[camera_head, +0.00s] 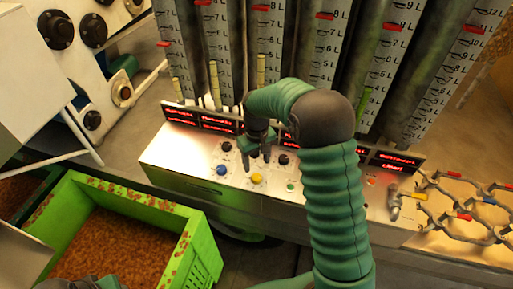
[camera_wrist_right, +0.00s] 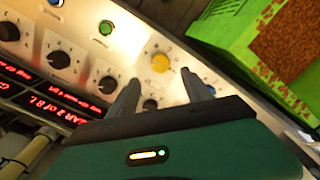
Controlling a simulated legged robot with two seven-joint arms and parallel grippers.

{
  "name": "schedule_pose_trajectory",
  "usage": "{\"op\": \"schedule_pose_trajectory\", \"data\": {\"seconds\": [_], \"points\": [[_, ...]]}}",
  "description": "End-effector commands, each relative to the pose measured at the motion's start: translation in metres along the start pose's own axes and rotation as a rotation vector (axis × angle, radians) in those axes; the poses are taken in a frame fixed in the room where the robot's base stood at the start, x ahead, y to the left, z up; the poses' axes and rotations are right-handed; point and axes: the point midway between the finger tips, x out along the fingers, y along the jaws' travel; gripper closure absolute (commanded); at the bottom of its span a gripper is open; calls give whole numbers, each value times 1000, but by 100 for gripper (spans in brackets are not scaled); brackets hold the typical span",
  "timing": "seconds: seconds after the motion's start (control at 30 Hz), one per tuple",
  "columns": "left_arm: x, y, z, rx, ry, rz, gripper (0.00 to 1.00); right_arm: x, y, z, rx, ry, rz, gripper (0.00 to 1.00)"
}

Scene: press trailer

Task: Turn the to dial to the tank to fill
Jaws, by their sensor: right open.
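The silver control panel (camera_head: 180,158) carries several black dials and coloured buttons. In the head view, one black dial (camera_head: 226,146) is left of my right gripper (camera_head: 257,162) and another (camera_head: 283,159) is right of it. The right gripper is open, fingers pointing down at the panel. In the right wrist view, a black dial (camera_wrist_right: 150,104) shows between the open fingers (camera_wrist_right: 160,78), with other black dials (camera_wrist_right: 108,85) (camera_wrist_right: 59,60) to the left. I cannot read which is the to dial. A dark shape at the bottom left edge seems to be my left gripper (camera_head: 98,283).
A yellow button (camera_head: 257,179) and blue button (camera_head: 221,170) sit near the gripper; a green button (camera_wrist_right: 105,28) shows in the wrist view. Red displays (camera_head: 215,124) and graduated tanks (camera_head: 330,45) stand behind. A green bin (camera_head: 205,250) is at lower left.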

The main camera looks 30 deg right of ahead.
Motion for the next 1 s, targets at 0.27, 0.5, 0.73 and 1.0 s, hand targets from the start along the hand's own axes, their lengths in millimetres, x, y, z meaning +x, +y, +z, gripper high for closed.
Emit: {"op": "schedule_pose_trajectory", "data": {"seconds": [0.27,0.5,0.73,1.0], "points": [[3,0,1,0,0,0,64,-71,0,-1,0,1,0,42],[3,0,1,0,0,0,64,-88,0,0,0,-2,0,42],[3,0,1,0,0,0,64,-88,0,0,0,-2,0,42],[3,0,1,0,0,0,64,-82,-15,11,-12,16,5,42]]}}
